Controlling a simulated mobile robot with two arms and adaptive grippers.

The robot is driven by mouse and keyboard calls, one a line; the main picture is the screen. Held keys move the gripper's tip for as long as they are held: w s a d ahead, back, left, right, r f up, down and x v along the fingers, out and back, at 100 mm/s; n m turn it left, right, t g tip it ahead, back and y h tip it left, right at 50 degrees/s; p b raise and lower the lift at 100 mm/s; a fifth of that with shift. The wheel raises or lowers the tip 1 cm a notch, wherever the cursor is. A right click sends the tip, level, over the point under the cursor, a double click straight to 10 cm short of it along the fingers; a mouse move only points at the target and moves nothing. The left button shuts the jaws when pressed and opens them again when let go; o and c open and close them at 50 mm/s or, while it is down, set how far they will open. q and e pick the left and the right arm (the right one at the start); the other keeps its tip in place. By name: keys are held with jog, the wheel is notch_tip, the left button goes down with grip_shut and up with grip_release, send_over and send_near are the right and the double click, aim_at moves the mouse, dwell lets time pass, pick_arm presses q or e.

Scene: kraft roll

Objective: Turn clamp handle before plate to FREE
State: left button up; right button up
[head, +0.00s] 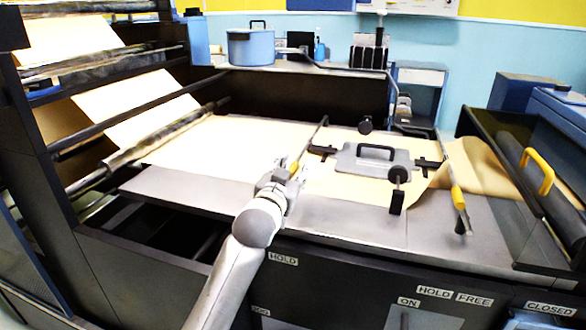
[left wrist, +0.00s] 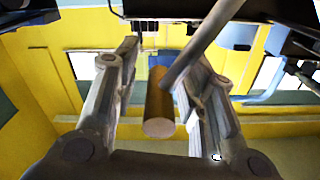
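A clamp handle, a thin grey rod (head: 311,143) with a yellow grip, lies across the left part of the paper. My left gripper (head: 290,174) is at its near end. In the left wrist view the yellow-brown grip (left wrist: 159,105) is between the spread fingers of my left gripper (left wrist: 157,95); the left finger is clear of it, the right one close. A second clamp handle with a yellow grip (head: 458,197) is at the right, above the front edge. The grey plate (head: 372,162) with a black handle lies on the paper between them. My right gripper is not in view.
A HOLD label (head: 283,259) is below my left gripper; another HOLD label (head: 434,293) and a FREE label (head: 474,298) are at the right front. A black knob post (head: 397,190) stands near the plate.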

pick_arm(q)
grip_shut()
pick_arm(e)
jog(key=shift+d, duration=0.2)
